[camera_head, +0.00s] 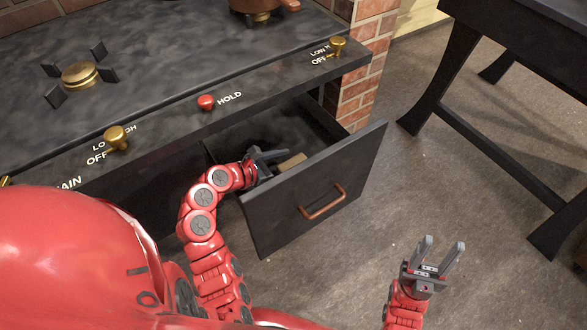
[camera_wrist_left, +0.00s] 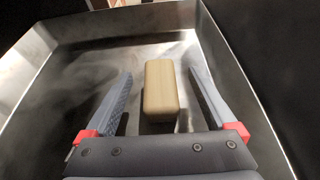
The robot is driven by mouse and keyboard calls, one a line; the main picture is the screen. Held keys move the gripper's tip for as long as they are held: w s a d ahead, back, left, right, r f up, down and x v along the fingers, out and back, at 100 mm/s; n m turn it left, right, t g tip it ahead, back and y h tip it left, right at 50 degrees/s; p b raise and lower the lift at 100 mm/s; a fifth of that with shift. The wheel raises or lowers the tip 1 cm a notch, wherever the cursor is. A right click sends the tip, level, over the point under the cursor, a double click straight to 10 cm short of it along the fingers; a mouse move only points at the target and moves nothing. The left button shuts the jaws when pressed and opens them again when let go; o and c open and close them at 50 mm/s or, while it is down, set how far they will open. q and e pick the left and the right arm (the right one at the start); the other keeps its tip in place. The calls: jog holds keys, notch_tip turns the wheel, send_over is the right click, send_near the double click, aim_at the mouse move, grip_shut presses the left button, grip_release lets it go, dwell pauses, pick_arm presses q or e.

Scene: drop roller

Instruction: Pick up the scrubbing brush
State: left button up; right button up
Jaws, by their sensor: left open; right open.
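The scrubbing brush shows as a tan wooden block (camera_wrist_left: 160,88) lying in the open drawer, with no bristles visible. In the head view the block (camera_head: 291,162) is partly hidden behind the drawer front. My left gripper (camera_wrist_left: 163,98) is open and inside the drawer, with one finger on each side of the block and a gap on both sides. In the head view my left gripper (camera_head: 268,157) is just left of the block. My right gripper (camera_head: 440,254) is open and empty, over the floor to the right of the drawer.
The drawer (camera_head: 312,194) is pulled out, with a copper handle (camera_head: 322,202) on its front. The black stove top (camera_head: 190,60) with knobs overhangs the drawer's back. A dark table (camera_head: 520,70) stands at the right. The floor between them is clear.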

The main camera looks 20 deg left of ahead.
aim_at(300, 159)
pick_arm(q)
jog(key=b+x, duration=0.2)
jog(key=x, duration=0.2)
jog(key=shift+f, duration=0.1)
jog(key=shift+w, duration=0.1)
grip_shut()
dwell(0.3)
